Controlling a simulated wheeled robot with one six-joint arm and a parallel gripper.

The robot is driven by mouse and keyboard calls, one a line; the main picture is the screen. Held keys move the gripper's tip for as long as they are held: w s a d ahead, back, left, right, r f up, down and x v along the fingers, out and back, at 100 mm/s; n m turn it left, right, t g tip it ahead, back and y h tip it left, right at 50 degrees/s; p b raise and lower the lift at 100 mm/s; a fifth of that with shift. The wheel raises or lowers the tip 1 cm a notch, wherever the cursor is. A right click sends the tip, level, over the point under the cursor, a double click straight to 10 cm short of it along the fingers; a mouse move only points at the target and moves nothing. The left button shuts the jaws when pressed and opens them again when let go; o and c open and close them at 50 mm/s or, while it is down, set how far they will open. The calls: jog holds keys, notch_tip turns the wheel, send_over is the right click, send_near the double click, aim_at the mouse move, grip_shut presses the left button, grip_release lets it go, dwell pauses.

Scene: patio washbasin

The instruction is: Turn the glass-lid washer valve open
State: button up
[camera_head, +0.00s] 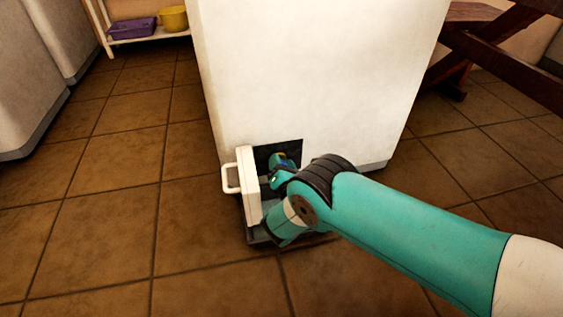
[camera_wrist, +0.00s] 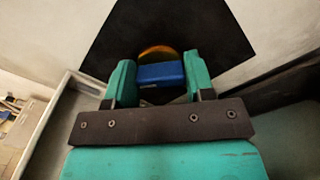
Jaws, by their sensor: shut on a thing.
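The white washer (camera_head: 310,70) stands in the middle of the head view; its lid is not in view. A small white door (camera_head: 247,190) low on its front stands open and uncovers a dark recess (camera_head: 290,147). In the wrist view the valve shows as a blue bar-shaped handle (camera_wrist: 161,74) lying crosswise, with an orange-yellow round part (camera_wrist: 158,52) behind it. My gripper (camera_wrist: 160,84) is at the recess, its teal fingers shut on the blue handle from both sides. In the head view my wrist partly hides the recess.
A dark tray (camera_head: 256,238) lies on the floor below the recess. The open door with its white handle (camera_head: 229,179) stands close left of my wrist. A shelf with purple (camera_head: 133,28) and yellow (camera_head: 173,18) tubs is at back left, wooden furniture (camera_head: 500,45) at right. Tiled floor is clear.

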jog(key=m+p, duration=0.1)
jog(key=m, duration=0.4)
jog(key=shift+m+p, duration=0.3)
jog(key=shift+p, duration=0.05)
jog(key=m+p, duration=0.1)
jog(key=m, duration=0.3)
jog(key=shift+f+m, duration=0.15)
jog(key=shift+m, duration=0.25)
jog(key=shift+p, duration=0.3)
jog(key=o, duration=0.9)
jog(key=shift+p+v, duration=7.15)
jog(key=shift+v, duration=1.55)
